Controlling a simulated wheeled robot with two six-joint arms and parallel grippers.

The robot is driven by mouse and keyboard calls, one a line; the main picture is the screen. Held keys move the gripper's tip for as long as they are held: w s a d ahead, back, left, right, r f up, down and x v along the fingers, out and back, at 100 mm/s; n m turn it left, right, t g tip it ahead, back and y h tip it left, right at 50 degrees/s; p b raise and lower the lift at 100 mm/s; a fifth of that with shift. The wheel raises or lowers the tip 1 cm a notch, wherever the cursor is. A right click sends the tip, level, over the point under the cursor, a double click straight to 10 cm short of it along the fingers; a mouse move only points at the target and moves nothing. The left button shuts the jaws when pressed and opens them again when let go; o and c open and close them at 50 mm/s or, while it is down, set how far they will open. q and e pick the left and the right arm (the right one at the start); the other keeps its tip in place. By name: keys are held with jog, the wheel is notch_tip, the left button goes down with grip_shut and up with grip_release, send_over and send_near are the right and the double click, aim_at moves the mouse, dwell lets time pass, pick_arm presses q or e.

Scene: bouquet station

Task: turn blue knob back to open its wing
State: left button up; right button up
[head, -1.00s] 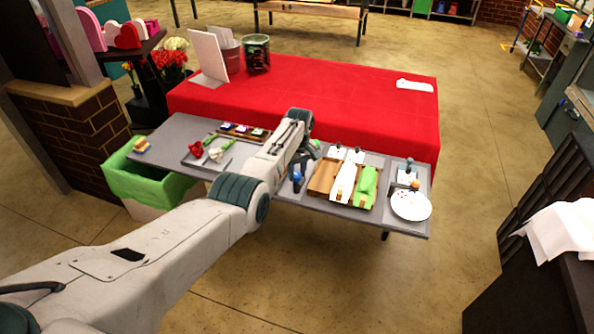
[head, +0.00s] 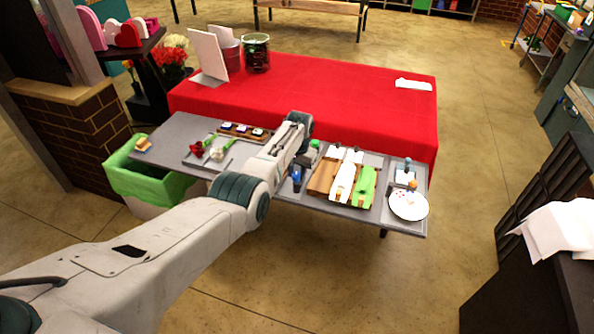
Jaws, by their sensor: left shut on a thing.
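A small upright blue piece, which I take for the blue knob (head: 296,173), stands on the grey station table (head: 190,127), left of a wooden board (head: 322,180). My left gripper (head: 303,163) comes down at it from above and is shut on it. The fingers are small and partly hidden by my own wrist. A white strip (head: 343,180) and a green wrap (head: 363,184) lie on the board, right of the gripper. I cannot tell which part is the knob's wing. My right gripper is not in view.
A green piece (head: 315,145) stands close behind the gripper. A white plate (head: 408,205) and a small blue-topped piece (head: 407,163) are at the right end. A tray with flowers (head: 212,152) lies left. A red-covered table (head: 320,95) stands behind.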

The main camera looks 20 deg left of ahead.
aim_at(298, 175)
pick_arm(q)
jog(key=m, duration=0.3)
jog(key=shift+r+m+p, duration=0.1)
jog(key=shift+m+p, duration=0.25)
jog(key=shift+m, duration=0.35)
jog(key=o, duration=1)
jog(key=shift+c, duration=0.2)
notch_tip(298, 175, up, 11)
jog(key=b, duration=0.1)
jog(key=shift+s+d+b, duration=0.15)
jog(key=shift+b, duration=0.15)
